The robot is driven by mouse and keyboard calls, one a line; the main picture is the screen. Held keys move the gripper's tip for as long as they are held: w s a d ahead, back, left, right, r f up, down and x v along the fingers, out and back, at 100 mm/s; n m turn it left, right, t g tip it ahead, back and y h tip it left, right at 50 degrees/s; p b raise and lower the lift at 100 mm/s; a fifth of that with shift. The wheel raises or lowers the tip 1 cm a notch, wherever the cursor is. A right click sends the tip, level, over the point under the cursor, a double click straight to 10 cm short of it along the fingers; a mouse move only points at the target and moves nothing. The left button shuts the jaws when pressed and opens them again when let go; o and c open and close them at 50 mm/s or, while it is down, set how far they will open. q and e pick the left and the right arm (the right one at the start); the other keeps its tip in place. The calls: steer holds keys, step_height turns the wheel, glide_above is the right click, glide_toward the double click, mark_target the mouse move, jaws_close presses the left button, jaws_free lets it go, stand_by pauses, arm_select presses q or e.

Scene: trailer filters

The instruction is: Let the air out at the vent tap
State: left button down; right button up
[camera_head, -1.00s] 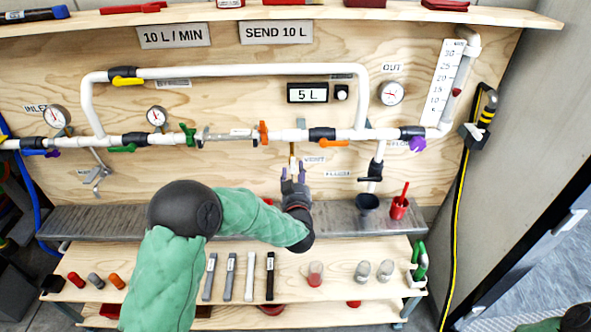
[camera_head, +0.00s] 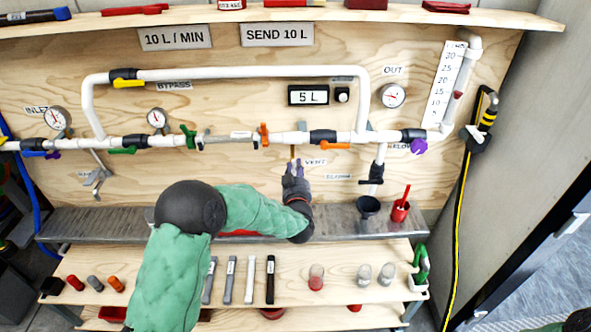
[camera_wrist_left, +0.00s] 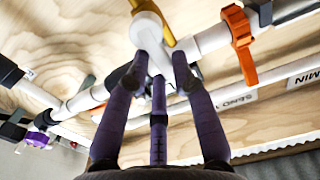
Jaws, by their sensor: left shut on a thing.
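The brass vent tap (camera_head: 293,152) hangs below the main white pipe, left of the VENT label (camera_head: 315,162). My left gripper (camera_head: 293,170) reaches up to it from below, its purple fingers shut on the tap's lower part. In the left wrist view the fingers (camera_wrist_left: 155,75) close in around a white round-ended piece (camera_wrist_left: 147,27) with a yellow lever (camera_wrist_left: 158,12) beside it. The fingers hide part of the tap, and I cannot tell which way its lever is turned. My right gripper is out of view.
An orange valve handle (camera_head: 263,134) stands just left of the vent and another orange lever (camera_head: 335,146) lies to its right. The display (camera_head: 308,95) reads 5 L. A dark cup (camera_head: 368,206) and red cup (camera_head: 400,210) stand on the metal ledge (camera_head: 335,217).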

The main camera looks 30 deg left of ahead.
arm_select(q)
steer(key=shift+d+m, duration=0.1)
steer(key=shift+m, duration=0.2)
steer(key=shift+w+d+f+m+p, duration=0.3)
steer(key=shift+f+m+p, duration=0.55)
steer(key=shift+m, duration=1.95)
steer(key=shift+w+d+f+m+p, duration=0.2)
steer(key=shift+d+f+m+p, duration=0.3)
steer(key=shift+m+p, duration=1.5)
steer(key=shift+w+d+f+m+p, duration=0.25)
steer(key=shift+f+m, duration=0.4)
steer(key=shift+m, duration=2.95)
steer(key=c, duration=1)
jaws_free()
steer(key=shift+f, duration=0.1)
steer(key=shift+c, duration=0.2)
steer(key=shift+s+d, duration=0.1)
